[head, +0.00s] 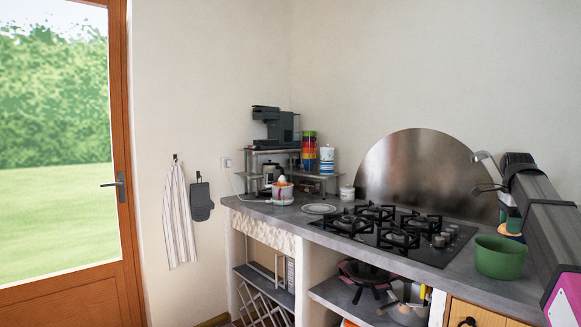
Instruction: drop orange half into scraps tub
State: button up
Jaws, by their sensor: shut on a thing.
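A green tub (498,260) stands on the counter at the right, in front of the hob's right end. My arm comes in from the right edge. My gripper (509,218) is partly hidden behind my arm's grey link, just above and behind the tub's rim in the picture. It is shut on an orange piece (513,236), which looks like the orange half, though only a small part shows. I cannot tell whether the piece is over the tub or beyond it. The inside of the tub is mostly hidden.
A black gas hob (395,230) lies left of the tub, with a rounded metal splash plate (415,170) behind it. Further left are a white plate (319,209), a small white jar (347,193) and a rack (318,177) with cups. Shelves are below.

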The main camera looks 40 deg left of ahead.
jog(key=shift+f, duration=2.35)
jog(key=o, duration=1.2)
jog(key=shift+c, duration=0.2)
jog(key=shift+r, duration=0.15)
notch_tip(320, 180, up, 10)
jog(key=shift+r, duration=0.25)
jog(key=shift+s, duration=0.1)
